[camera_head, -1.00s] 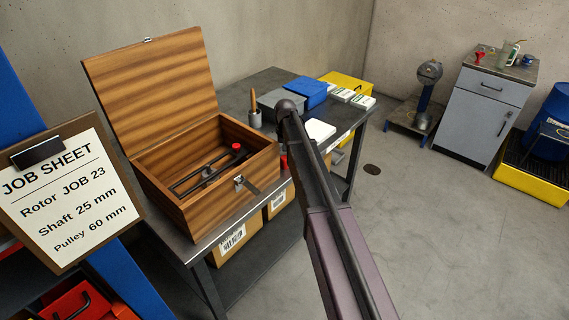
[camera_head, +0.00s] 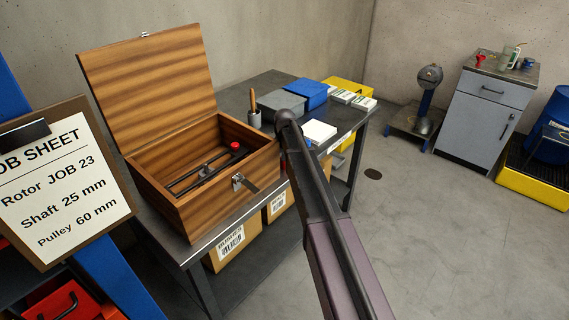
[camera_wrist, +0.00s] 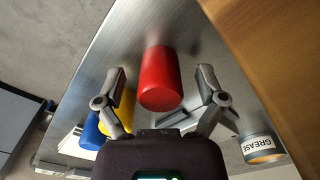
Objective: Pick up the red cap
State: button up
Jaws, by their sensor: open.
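In the wrist view a plain red cylinder (camera_wrist: 160,78), which looks like the red cap, stands on the metal bench top (camera_wrist: 135,35). My gripper (camera_wrist: 162,74) is open, with one finger on each side of it. Gaps show between both fingers and the red surface, so it is not gripped. In the head view my arm hides the gripper and this cylinder. Another small red piece (camera_head: 235,146) sits on a black frame (camera_head: 208,167) inside the open wooden box.
The wooden box (camera_head: 205,205) stands close by; its wall (camera_wrist: 275,40) fills the wrist view's upper right. A GREASE tin (camera_wrist: 262,148) is at lower right there. Grey (camera_head: 281,103) and blue (camera_head: 308,92) boxes stand farther back on the bench. A job sheet (camera_head: 62,185) hangs at left.

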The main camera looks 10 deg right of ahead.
dwell(0.3)
jog(key=c, duration=0.9)
jog(key=shift+r, duration=0.15)
notch_tip(320, 180, up, 10)
jog(key=p, duration=1)
dwell(0.4)
notch_tip(320, 180, up, 10)
jog(key=p, duration=1)
jog(key=shift+r+p, duration=0.15)
jog(key=shift+p, duration=0.15)
